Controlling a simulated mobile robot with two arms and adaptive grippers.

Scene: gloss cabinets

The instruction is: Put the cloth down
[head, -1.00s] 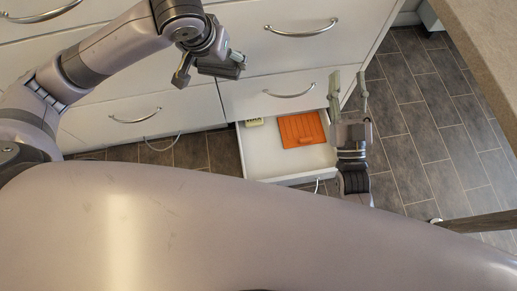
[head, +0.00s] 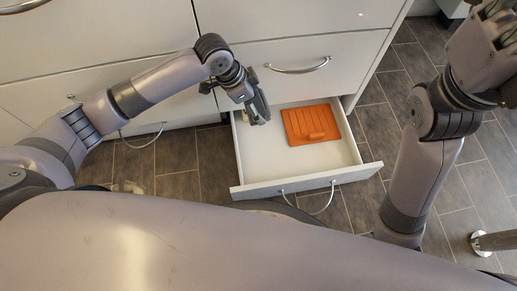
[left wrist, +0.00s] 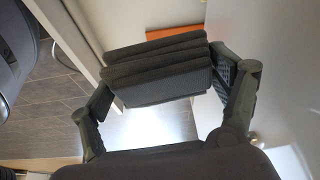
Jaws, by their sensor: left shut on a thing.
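My left gripper (head: 256,108) reaches down over the left part of an open white drawer (head: 345,173). The drawer's white floor (left wrist: 150,125) shows below the cloth. In the head view the cloth is mostly hidden by the gripper, and I cannot tell whether it touches the drawer floor. My right arm stands at the right of the head view, with its gripper fingers outside the frame.
An orange flat piece (head: 312,123) with a raised grip lies in the drawer, right of my left gripper. The drawer's front middle is clear. A closed drawer front (head: 295,58) stands above.

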